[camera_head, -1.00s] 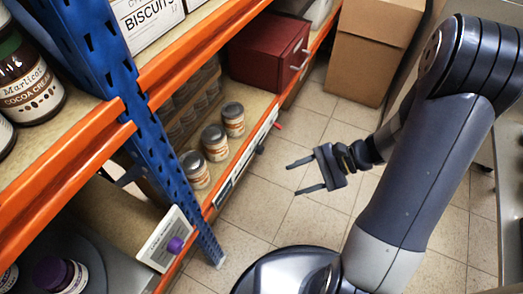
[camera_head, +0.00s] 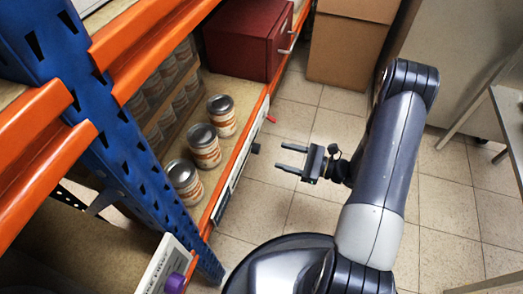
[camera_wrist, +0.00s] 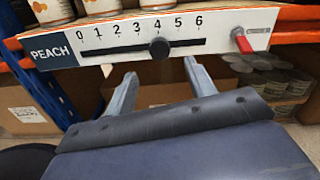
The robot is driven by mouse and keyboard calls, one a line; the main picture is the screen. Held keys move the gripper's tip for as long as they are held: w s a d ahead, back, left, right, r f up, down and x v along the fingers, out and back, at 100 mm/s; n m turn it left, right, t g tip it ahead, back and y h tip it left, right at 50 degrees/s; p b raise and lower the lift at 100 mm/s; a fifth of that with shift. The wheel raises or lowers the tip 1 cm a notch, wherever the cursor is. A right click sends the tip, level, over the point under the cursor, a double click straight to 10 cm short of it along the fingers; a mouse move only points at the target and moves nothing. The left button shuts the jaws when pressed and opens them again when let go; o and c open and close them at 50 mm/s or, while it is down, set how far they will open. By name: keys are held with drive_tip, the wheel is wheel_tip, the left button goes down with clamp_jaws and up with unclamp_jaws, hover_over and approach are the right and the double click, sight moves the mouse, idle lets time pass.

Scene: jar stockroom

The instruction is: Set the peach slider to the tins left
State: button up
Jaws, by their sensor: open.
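The peach slider's panel (camera_wrist: 52,51) is a white strip on the orange shelf edge, marked PEACH with a scale from 0 to 6. Its black knob (camera_wrist: 159,47) stands at about 4; the knob also shows in the head view (camera_head: 255,148). Three tins with orange-and-white labels stand in a row on the shelf behind the panel: a front tin (camera_head: 184,180), a middle tin (camera_head: 204,147) and a rear tin (camera_head: 222,116). My gripper (camera_head: 280,157) is open and empty, its fingers pointing at the panel, apart from the knob. In the wrist view the fingers (camera_wrist: 160,72) straddle the knob's position from below.
A red lever (camera_wrist: 242,41) sits at the panel's right end. A dark red box (camera_head: 245,42) with handles stands farther along the shelf. A blue upright (camera_head: 120,170) stands at left. A cardboard box (camera_head: 350,50) stands behind. The tiled floor beside the shelf is clear.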

sight(256, 149)
drive_tip(key=b+x, duration=0.1)
drive_tip(key=x, duration=0.7)
drive_tip(key=shift+b, duration=0.3)
clamp_jaws()
drive_tip(key=shift+f, duration=0.1)
